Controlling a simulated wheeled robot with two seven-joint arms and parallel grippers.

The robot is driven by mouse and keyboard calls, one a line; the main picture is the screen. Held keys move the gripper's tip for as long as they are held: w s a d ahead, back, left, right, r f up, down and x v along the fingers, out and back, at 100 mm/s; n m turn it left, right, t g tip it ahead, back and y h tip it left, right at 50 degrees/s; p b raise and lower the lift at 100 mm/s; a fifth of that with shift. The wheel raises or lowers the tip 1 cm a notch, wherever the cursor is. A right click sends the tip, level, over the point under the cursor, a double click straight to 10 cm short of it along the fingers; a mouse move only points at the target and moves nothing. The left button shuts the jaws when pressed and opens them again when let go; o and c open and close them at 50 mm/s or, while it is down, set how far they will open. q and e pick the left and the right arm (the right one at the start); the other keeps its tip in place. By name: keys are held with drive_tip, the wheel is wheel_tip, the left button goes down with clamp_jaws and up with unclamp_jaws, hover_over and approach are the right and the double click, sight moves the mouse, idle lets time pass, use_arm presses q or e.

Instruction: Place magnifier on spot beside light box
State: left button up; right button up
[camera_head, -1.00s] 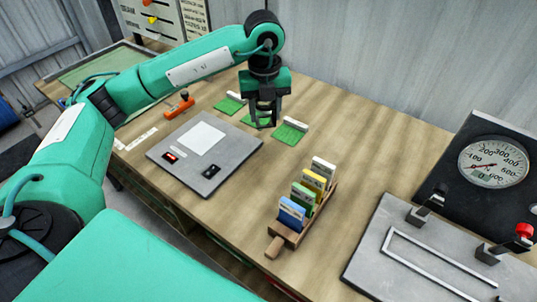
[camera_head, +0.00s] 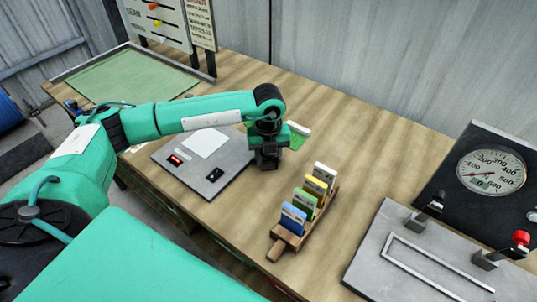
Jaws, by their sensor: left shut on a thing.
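My left gripper (camera_head: 268,163) is low over the wooden table, just right of the flat grey light box (camera_head: 206,183) with its white panel. It is shut on a small dark thing, taken as the magnifier, which is mostly hidden by the fingers and hard to make out. I cannot tell whether it touches the table. A green mat (camera_head: 297,140) with a white label strip shows just behind and right of the gripper. My left arm hides the table behind the light box. My right gripper is not in view.
A wooden rack (camera_head: 281,245) with several coloured cards stands in front and right of the gripper. A grey plate with clamps (camera_head: 405,262) and a dial gauge (camera_head: 491,172) are at right. A green-bottomed tray (camera_head: 130,78) lies at back left. Table between rack and wall is clear.

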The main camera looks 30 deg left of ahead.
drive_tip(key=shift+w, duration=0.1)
use_arm(q)
drive_tip(key=shift+f, duration=0.15)
drive_tip(key=o, duration=1)
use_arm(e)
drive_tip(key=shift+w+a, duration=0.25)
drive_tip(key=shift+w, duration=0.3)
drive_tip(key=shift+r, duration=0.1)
